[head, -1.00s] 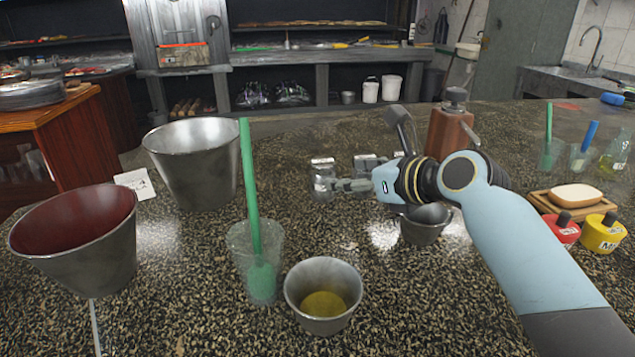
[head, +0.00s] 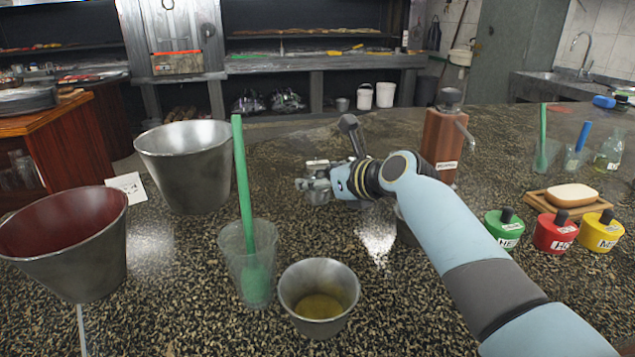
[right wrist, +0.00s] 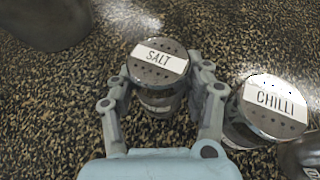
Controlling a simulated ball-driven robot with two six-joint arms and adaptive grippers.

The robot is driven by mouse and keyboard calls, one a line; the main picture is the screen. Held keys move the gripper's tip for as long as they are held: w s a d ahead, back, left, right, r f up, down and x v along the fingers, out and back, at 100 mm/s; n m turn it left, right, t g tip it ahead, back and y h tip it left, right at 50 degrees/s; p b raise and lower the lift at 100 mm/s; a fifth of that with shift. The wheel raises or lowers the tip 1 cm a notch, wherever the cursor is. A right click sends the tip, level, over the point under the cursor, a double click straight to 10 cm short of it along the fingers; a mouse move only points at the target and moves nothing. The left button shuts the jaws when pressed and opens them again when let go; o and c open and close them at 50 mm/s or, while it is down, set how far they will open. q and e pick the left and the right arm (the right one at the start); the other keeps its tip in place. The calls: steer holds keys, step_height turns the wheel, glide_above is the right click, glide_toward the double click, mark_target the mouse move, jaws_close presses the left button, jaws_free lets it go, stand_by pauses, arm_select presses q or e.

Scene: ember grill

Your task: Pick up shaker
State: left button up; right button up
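The salt shaker (right wrist: 159,65), a glass jar with a grey holed lid labelled SALT, stands upright on the counter. It also shows in the head view (head: 317,167). My right gripper (right wrist: 160,78) is level with it, one finger on each side of the jar. The fingers look open, with a narrow gap beside the glass. The chilli shaker (right wrist: 272,106), labelled CHILLI, stands just right of the right finger in the wrist view. In the head view my right gripper (head: 312,184) partly hides the salt shaker. My left gripper is not in view.
A large metal bucket (head: 185,165), a cup with a green-handled tool (head: 250,265) and a small metal cup (head: 318,298) stand to the left and front. A brown wooden grinder (head: 442,140) stands behind my right arm. Green, red (head: 555,232) and yellow bottles stand at right.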

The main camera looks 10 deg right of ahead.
steer(key=c, duration=0.5)
